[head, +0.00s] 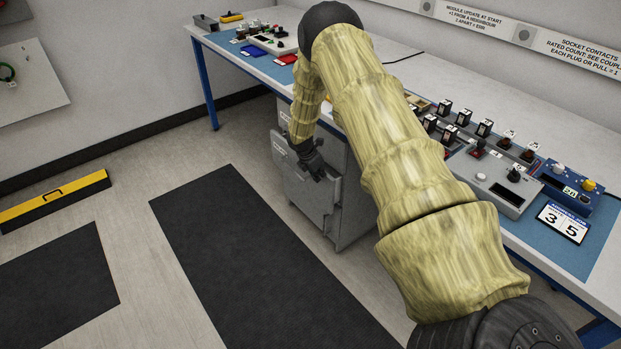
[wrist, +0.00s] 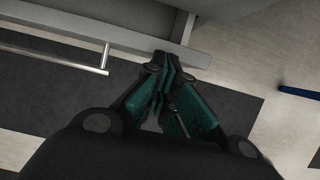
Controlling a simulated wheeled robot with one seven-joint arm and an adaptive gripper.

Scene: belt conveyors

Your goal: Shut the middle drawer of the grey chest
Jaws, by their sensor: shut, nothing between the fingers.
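The grey chest (head: 352,205) stands on the floor under the bench, partly hidden behind my arm. A drawer that looks like the middle one (head: 301,190) stands out from its front. In the wrist view, this drawer's front edge (wrist: 60,42) runs across the upper left, with a bar handle (wrist: 105,58) on its outer side. My gripper (head: 319,172) points down at the drawer front. In the wrist view, my gripper (wrist: 165,70) is shut and empty, with its fingertips at the drawer front near its right end. I cannot tell whether they touch it.
The bench top (head: 590,115) above the chest carries several devices and blue mats. A blue bench leg (head: 204,85) stands at the left. A yellow and black barrier (head: 55,200) lies on the floor. The floor with dark mats (head: 250,255) before the chest is clear.

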